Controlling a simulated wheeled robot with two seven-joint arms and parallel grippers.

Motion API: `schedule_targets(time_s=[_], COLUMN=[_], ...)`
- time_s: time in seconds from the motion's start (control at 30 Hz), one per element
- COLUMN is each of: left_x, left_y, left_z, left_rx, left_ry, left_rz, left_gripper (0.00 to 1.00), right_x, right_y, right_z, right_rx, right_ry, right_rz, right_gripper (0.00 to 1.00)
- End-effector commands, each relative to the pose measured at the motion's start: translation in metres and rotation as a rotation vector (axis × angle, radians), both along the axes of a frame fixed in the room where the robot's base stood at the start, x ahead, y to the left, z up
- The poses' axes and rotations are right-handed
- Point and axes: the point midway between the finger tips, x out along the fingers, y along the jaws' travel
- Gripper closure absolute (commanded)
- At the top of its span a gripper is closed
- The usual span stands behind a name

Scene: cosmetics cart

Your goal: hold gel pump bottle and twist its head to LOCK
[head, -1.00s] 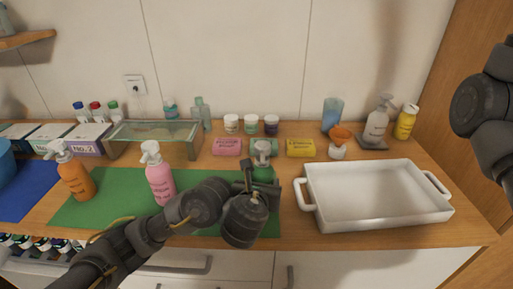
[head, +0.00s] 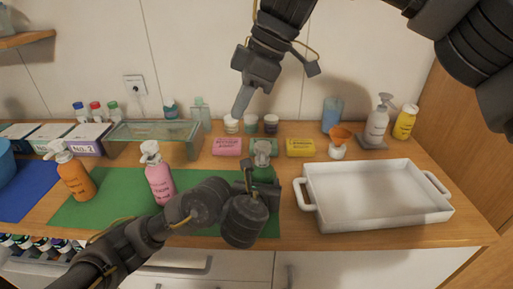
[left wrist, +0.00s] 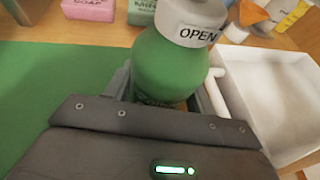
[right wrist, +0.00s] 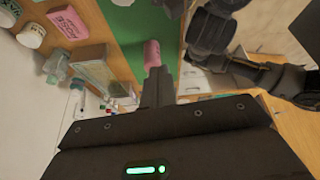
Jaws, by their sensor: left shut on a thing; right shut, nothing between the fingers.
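The green gel pump bottle (head: 263,172) stands upright at the right end of the green mat, with a grey pump head (head: 262,148). In the left wrist view the bottle (left wrist: 165,65) fills the space between my fingers, and its grey collar (left wrist: 195,25) reads OPEN. My left gripper (head: 262,182) is shut around the bottle's body, and my own arm hides its lower part. My right gripper (head: 241,106) is shut and empty, above and behind the bottle and apart from it, pointing down. Its closed fingers (right wrist: 157,85) also show in the right wrist view.
A pink pump bottle (head: 160,182) and an orange one (head: 76,180) stand to the left. A white tray (head: 376,225) is close on the right. Pink soap (head: 227,146), yellow soap (head: 300,147) and small jars (head: 250,123) are behind.

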Motion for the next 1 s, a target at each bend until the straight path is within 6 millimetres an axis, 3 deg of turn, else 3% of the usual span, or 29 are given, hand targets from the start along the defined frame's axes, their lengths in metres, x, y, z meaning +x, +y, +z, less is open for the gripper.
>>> schedule_targets(time_s=[0.17,0.47,0.93,1.0], left_x=[0.0,0.0,0.0,0.0], left_y=[0.0,0.0,0.0,0.0], left_z=[0.0,0.0,0.0,0.001], left_rx=[-0.001,-0.001,0.0,0.0], left_ry=[0.0,0.0,0.0,0.0], left_rz=[0.0,0.0,0.0,0.0], left_gripper=[0.76,0.76,0.76,0.76], right_x=[0.008,0.008,0.007,0.009], right_y=[-0.022,-0.02,0.01,-0.004], right_z=[-0.013,-0.027,-0.112,-0.109], right_rx=[-0.095,-0.103,-0.102,-0.098], right_ry=[0.021,0.025,0.024,0.021], right_rz=[-0.098,-0.104,-0.101,-0.106], right_gripper=[1.0,1.0,1.0,1.0])
